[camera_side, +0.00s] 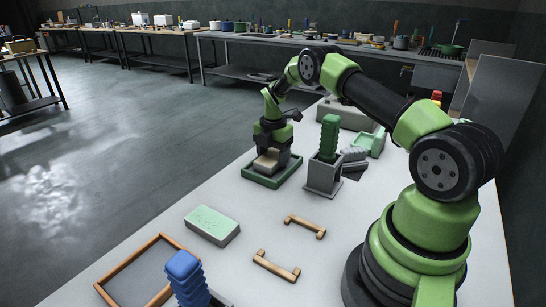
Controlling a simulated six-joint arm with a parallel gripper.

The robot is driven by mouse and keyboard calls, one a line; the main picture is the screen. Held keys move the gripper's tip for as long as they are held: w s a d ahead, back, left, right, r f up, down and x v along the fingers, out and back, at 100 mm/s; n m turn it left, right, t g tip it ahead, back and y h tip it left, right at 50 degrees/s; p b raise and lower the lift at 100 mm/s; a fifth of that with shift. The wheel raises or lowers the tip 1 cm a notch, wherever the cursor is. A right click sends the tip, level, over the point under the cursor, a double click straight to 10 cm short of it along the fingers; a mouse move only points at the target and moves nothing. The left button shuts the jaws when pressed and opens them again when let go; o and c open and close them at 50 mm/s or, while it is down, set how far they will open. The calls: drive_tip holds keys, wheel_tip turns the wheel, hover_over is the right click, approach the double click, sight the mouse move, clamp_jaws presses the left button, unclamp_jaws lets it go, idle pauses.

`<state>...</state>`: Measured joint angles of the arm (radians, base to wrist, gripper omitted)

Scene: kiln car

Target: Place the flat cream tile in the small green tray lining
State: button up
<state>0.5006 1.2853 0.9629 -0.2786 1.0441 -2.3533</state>
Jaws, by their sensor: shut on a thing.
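A cream block-like piece (267,159), apparently the tile, is between the fingers of my gripper (271,154). My gripper points down and is shut on it. The piece is low over or in a green tray (260,182) with dark green walls; I cannot tell whether it touches the tray floor. A smaller light green tray-like piece (370,142) lies further right, partly behind other things. My gripper hides part of the green tray's back.
A grey holder (323,175) with a green ribbed piece (329,137) stands close right of the gripper. A pale green block (212,225), two wooden handles (305,226) (276,265), a wood-framed tray (140,278) and a blue ribbed piece (184,276) are nearer. Bare table lies between.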

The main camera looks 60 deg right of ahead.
drive_tip(key=shift+f, duration=0.25)
drive_tip(key=shift+f, duration=0.15)
drive_tip(key=o, duration=0.9)
drive_tip(key=shift+c, duration=0.2)
